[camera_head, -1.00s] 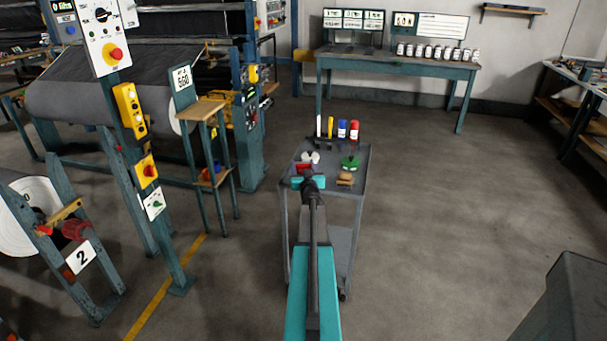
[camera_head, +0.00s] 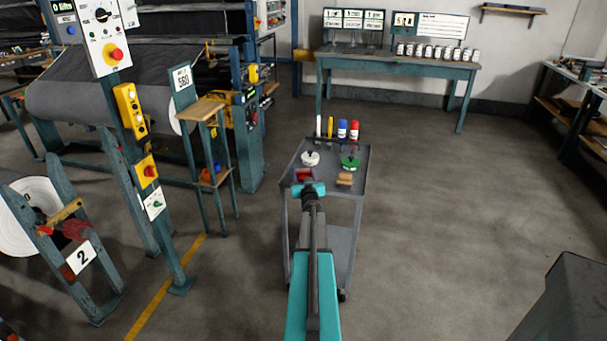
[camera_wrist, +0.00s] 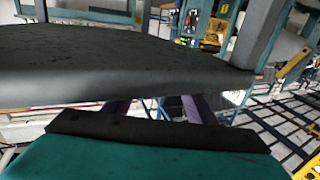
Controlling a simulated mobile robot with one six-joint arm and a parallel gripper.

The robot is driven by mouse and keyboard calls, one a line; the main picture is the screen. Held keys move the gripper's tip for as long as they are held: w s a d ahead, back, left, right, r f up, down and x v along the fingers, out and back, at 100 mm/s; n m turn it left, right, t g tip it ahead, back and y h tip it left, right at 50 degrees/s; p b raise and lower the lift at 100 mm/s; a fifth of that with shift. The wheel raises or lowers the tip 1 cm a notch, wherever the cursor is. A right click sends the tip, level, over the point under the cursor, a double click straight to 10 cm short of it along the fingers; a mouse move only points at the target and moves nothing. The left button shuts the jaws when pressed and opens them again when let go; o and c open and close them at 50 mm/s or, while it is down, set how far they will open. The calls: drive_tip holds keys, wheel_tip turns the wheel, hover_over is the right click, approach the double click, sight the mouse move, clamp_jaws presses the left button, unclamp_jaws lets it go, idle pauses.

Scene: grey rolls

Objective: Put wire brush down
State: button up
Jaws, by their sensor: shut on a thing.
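My gripper (camera_head: 307,189) is at the near left part of the grey trolley's top (camera_head: 358,162). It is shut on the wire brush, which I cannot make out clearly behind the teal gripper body. A small red and dark thing (camera_head: 304,175) shows just beyond the gripper; I cannot tell whether it is held or lies on the trolley. In the wrist view, the teal gripper body (camera_wrist: 150,160) fills the bottom, and a broad dark grey surface (camera_wrist: 120,65) hides most of what is between the fingers.
On the trolley are a white round thing (camera_head: 311,158), a green one (camera_head: 350,163) and a brown block (camera_head: 344,179). Floor right of the trolley is clear. A teal post (camera_head: 165,230) stands left.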

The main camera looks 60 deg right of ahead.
sight(303, 174)
drive_tip(key=shift+f+b, duration=0.3)
drive_tip(key=shift+f, duration=0.15)
drive_tip(key=shift+s+a+f, duration=0.1)
drive_tip(key=shift+f, duration=0.2)
drive_tip(key=o, duration=1.2)
drive_tip(key=shift+f, duration=0.1)
drive_tip(key=shift+r, duration=0.5)
drive_tip(key=shift+a+p, duration=0.15)
drive_tip(key=shift+p, duration=0.15)
drive_tip(key=shift+r+b+v, duration=0.15)
drive_tip(key=shift+b+v, duration=0.05)
drive_tip(key=shift+v, duration=1.1)
drive_tip(key=shift+r+b+v, duration=0.15)
drive_tip(key=shift+b+v, duration=0.05)
drive_tip(key=shift+v, duration=1.05)
drive_tip(key=shift+b+v, duration=0.4)
drive_tip(key=shift+v, duration=2.75)
